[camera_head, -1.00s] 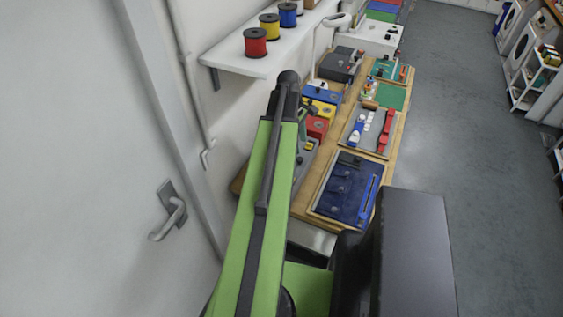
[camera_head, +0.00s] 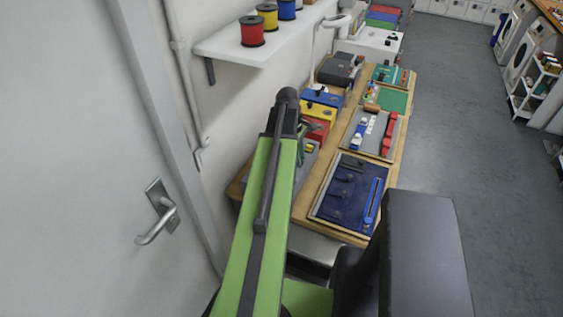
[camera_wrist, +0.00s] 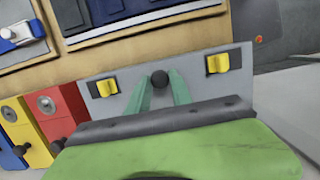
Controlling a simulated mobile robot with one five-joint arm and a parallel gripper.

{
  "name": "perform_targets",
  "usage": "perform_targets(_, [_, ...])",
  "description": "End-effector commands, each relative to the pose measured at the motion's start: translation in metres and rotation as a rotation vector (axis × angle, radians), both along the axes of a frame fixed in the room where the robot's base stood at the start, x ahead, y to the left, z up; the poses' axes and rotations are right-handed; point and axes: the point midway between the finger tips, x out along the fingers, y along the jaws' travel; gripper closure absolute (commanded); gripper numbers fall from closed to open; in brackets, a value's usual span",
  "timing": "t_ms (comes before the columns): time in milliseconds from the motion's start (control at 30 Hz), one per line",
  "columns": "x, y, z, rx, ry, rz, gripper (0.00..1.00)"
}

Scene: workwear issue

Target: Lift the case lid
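A flat grey panel with two yellow latches, which looks like the case lid (camera_wrist: 198,67), lies below my gripper in the wrist view. A black round knob (camera_wrist: 160,78) sits between the latches. My gripper (camera_wrist: 160,88) has its two green fingers apart, with the tips on either side of the knob in the picture; I cannot tell whether they touch it or are still above it. In the head view the grey panel (camera_head: 308,160) shows only partly beside my arm, near the wall. My arm hides the rest.
Red (camera_head: 315,131), yellow (camera_head: 318,110) and blue boxes (camera_head: 323,96) stand just beyond the panel. A blue tool mat (camera_head: 345,190) and a grey tray (camera_head: 367,143) lie to the right on the wooden bench. A wall shelf with spools (camera_head: 240,48) hangs above left.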

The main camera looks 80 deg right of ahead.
Motion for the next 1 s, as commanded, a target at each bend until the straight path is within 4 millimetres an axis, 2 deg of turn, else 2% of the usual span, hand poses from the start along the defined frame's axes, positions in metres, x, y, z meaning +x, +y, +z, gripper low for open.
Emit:
perform_targets(33, [0.000, 0.000, 0.000, 0.000, 0.000, 0.000, 0.84])
perform_targets(100, [0.000, 0.000, 0.000, 0.000, 0.000, 0.000, 0.93])
perform_targets(400, [0.000, 0.000, 0.001, 0.000, 0.000, -0.001, 0.93])
perform_targets(800, [0.011, -0.003, 0.029, 0.000, -0.001, -0.001, 0.93])
perform_targets(1000, [0.012, -0.003, 0.028, 0.000, -0.001, -0.001, 0.93])
